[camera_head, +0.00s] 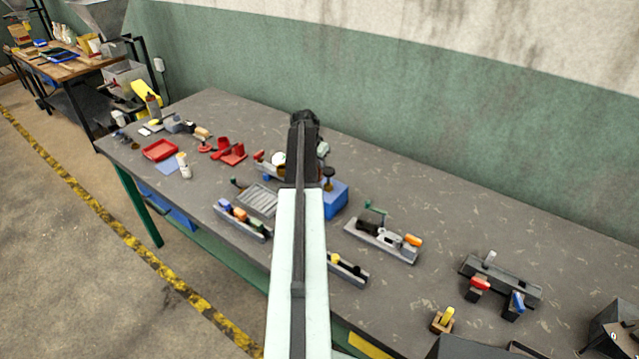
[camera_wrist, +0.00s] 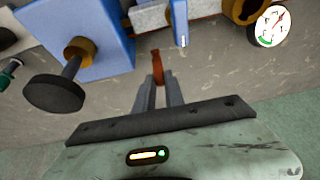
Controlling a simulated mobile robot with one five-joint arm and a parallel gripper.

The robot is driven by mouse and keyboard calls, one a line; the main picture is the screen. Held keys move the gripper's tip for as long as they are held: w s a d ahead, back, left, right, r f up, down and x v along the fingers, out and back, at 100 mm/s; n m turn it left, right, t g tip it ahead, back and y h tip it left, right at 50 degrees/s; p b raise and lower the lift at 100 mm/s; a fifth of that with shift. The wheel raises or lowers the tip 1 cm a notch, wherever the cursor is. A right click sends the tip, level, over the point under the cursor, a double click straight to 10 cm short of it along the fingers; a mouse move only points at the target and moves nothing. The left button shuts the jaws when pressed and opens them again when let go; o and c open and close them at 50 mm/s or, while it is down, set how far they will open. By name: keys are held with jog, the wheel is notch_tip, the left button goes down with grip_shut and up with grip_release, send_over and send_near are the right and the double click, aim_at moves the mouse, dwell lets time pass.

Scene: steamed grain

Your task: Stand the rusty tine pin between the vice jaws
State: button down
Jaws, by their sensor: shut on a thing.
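The rusty tine pin (camera_wrist: 156,64) is a short reddish-brown piece in the wrist view, sticking out past my fingertips. My gripper (camera_wrist: 158,82) is shut on its near end. Beyond it and to the left is a blue block (camera_wrist: 110,25) with a brass collar and a dark round knob (camera_wrist: 53,93). A narrow blue plate (camera_wrist: 180,22) is just beyond the pin to the right. These blue parts may be the vice; I cannot tell which faces are its jaws. In the head view the blue block (camera_head: 337,202) shows right of my arm, which hides the pin.
A white dial (camera_wrist: 272,27) is at upper right in the wrist view. On the grey bench (camera_head: 410,180) stand a ribbed grey tray (camera_head: 259,199), a rack of coloured blocks (camera_head: 240,219) and a grey fixture with an orange handle (camera_head: 382,241). Bare bench lies right of the blue block.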

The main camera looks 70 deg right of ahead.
aim_at(319, 170)
jog(key=shift+f, duration=0.15)
notch_tip(319, 170, down, 4)
jog(key=b, duration=0.3)
jog(key=shift+b, duration=0.35)
jog(key=shift+r, duration=0.3)
jog(key=shift+f, duration=0.15)
jog(key=c, duration=1.4)
grip_release()
jog(key=p+v, duration=1.1)
jog(key=v, duration=0.1)
